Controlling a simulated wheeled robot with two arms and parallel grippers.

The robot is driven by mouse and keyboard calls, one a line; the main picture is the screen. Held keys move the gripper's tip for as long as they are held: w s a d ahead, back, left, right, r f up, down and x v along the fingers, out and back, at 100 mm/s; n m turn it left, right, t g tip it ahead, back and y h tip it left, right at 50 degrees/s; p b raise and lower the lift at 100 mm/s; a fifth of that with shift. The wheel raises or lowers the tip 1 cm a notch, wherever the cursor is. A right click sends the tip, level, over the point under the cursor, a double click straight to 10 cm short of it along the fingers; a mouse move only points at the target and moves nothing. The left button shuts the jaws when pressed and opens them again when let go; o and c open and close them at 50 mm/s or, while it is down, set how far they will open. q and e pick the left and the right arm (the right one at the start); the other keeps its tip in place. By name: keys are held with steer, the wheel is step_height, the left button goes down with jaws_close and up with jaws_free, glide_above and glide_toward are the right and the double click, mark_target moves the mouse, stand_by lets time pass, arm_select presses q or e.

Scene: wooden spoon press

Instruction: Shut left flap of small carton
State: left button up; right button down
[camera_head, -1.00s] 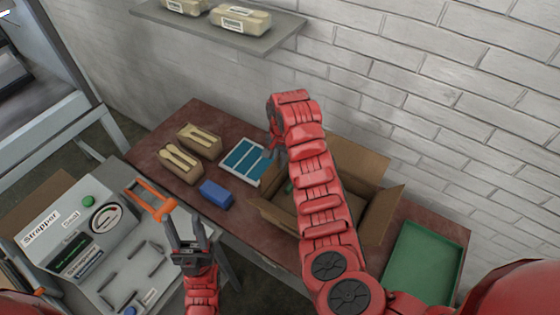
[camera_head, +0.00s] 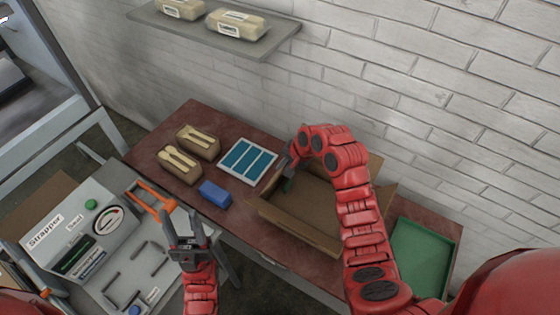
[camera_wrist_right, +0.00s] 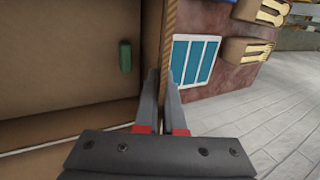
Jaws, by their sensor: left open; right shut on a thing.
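The open brown carton (camera_head: 305,232) stands on the dark red table, and its inside is visible. My right gripper (camera_head: 287,168) is at the carton's far left side, with its arm reaching over the carton. In the right wrist view, the right gripper (camera_wrist_right: 161,108) is shut on a thin upright cardboard edge, the left flap (camera_wrist_right: 169,45), with one finger on each side. In the head view the arm hides part of the carton's back and right side. My left gripper (camera_head: 188,232) is open and empty in front of the strapper, away from the carton.
A green object (camera_wrist_right: 125,55) is inside the carton. Left of it are a tray with blue panels (camera_head: 247,162), a blue block (camera_head: 214,194) and two boxes of wooden spoons (camera_head: 180,165). A green tray (camera_head: 424,255) lies right. The strapper (camera_head: 85,235) has an orange handle.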

steer(key=shift+s+d+f+t+y, duration=0.25)
steer(key=shift+t+y, duration=0.1)
steer(key=shift+y, duration=0.2)
steer(key=shift+s+d+f+t+y, duration=0.1)
steer(key=shift+d+t+y, duration=0.1)
steer(key=shift+t+y, duration=0.25)
steer(key=c, duration=1)
jaws_free()
steer(key=shift+d, duration=0.1)
steer(key=v, duration=1.7)
steer(key=shift+d, duration=0.2)
